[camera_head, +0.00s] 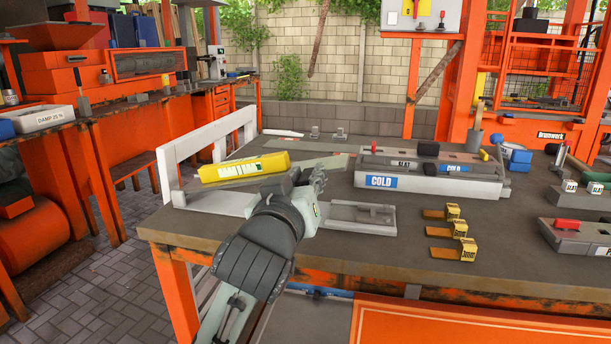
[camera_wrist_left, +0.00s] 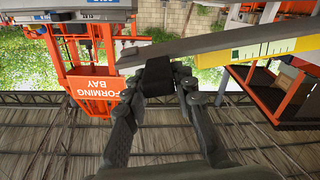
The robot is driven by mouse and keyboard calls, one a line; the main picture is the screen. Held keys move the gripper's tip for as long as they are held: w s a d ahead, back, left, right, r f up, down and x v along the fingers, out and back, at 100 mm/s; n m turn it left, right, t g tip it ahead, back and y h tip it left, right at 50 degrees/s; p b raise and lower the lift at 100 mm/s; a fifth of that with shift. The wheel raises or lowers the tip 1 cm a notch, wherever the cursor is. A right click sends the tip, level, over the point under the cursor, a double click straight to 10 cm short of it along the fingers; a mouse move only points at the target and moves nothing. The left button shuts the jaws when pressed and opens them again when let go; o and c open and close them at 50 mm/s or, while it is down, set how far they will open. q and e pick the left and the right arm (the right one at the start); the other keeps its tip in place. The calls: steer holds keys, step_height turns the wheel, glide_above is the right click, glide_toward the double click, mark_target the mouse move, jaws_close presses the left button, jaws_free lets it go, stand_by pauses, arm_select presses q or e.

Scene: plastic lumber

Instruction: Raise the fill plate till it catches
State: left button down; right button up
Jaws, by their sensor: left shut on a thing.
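The fill plate, as I take it, is a long grey plate (camera_head: 325,163) with a yellow bar (camera_head: 245,167) along it at the left end of the bench. In the left wrist view the plate (camera_wrist_left: 195,44) runs across the top, tilted in that picture, with the yellow bar (camera_wrist_left: 262,50) beside it. My left gripper (camera_head: 314,180) is at the plate's near side. In the left wrist view its fingers (camera_wrist_left: 160,85) are shut on a black block-like grip (camera_wrist_left: 157,72) at the plate's edge. The plate's catch cannot be made out. My right gripper is not in view.
A white frame (camera_head: 208,142) stands at the bench's left end. A grey tray (camera_head: 362,214) lies right of my gripper, with a long box marked COLD (camera_head: 440,187) behind it. Small yellow blocks (camera_head: 453,212) sit farther right. The bench front (camera_head: 400,255) is clear.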

arm_select(q)
steer(key=shift+a+r, duration=0.1)
steer(key=shift+r, duration=0.3)
steer(key=c, duration=1.5)
jaws_free()
steer(key=shift+c, duration=0.2)
steer(key=shift+o, duration=1.6)
steer(key=shift+f, duration=0.15)
steer(key=v, duration=1.2)
steer(key=shift+f, duration=0.1)
